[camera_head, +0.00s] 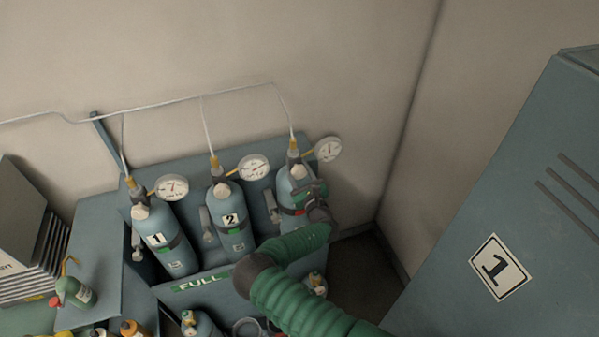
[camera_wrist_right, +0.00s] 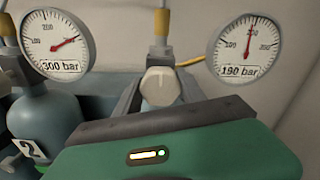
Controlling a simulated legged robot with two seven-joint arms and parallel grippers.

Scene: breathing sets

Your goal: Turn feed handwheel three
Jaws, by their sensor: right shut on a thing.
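The third cylinder (camera_head: 287,188) stands at the right end of the rack, below a gauge (camera_head: 328,149). Its pale, faceted feed handwheel (camera_wrist_right: 160,86) faces me in the right wrist view, below a brass fitting. In the head view its top (camera_head: 298,172) shows just above my gripper. My right gripper (camera_head: 309,193), on its green arm, reaches the neck of this cylinder. Its dark fingers stand on both sides of the handwheel, shut on it. The cylinder's number is hidden behind my arm. My left gripper is not in view.
Cylinders 1 (camera_head: 168,238) and 2 (camera_head: 232,217) stand to the left. The gauges in the wrist view read 300 bar (camera_wrist_right: 57,44) and 190 bar (camera_wrist_right: 246,47). A grey locker (camera_head: 520,190) marked 1 is at the right. Small bottles (camera_head: 75,292) sit at lower left.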

